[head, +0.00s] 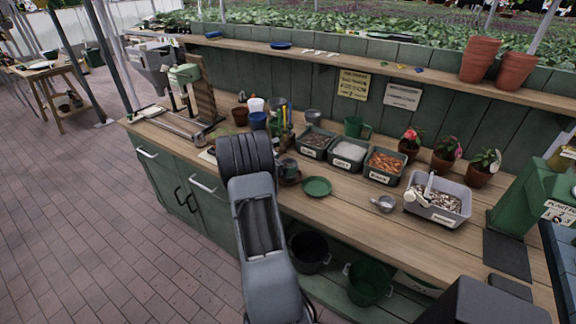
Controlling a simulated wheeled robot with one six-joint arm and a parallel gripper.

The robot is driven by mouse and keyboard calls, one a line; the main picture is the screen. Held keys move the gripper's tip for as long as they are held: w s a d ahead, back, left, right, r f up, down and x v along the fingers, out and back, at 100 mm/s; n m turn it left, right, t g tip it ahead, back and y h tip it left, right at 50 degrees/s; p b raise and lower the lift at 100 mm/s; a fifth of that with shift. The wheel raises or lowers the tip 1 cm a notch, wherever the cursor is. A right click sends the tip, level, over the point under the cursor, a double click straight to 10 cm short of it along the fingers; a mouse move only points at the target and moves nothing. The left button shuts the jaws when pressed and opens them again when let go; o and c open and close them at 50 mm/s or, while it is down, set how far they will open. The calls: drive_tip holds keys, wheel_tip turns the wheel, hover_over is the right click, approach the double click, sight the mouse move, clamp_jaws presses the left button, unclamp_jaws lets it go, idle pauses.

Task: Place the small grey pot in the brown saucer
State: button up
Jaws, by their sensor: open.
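Part of both is close to or behind my arm, and I cannot tell whether the pot rests fully on the saucer.
A green saucer (317,187) lies right of the brown one. Behind are open bins (349,153), a green mug (354,127) and a tool holder (278,112). A metal scoop (384,203) and grey tub (440,202) stand farther right. The bench front is mostly clear.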

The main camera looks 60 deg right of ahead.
drive_tip(key=a+r+m+t+y, duration=0.2)
drive_tip(key=a+r+m+y, duration=0.15)
drive_tip(key=a, duration=1.05)
drive_tip(key=a+r+m+t+y, duration=0.2)
drive_tip(key=a+r+m, duration=0.25)
drive_tip(key=a, duration=0.95)
drive_tip(key=s+a+m+t+y, duration=0.2)
drive_tip(key=s+a+m+y, duration=0.1)
drive_tip(key=a, duration=0.7)
drive_tip(key=s+a+r+m+t+y, duration=0.1)
drive_tip(key=s+a+m+t+y, duration=0.1)
drive_tip(key=a, duration=0.8)
drive_tip(key=shift+s+r+m+y+b, duration=0.35)
drive_tip(key=shift+s+m+y, duration=0.15)
drive_tip(key=shift+s+y, duration=0.45)
drive_tip(key=shift+w+d, duration=0.1)
drive_tip(key=shift+w, duration=0.1)
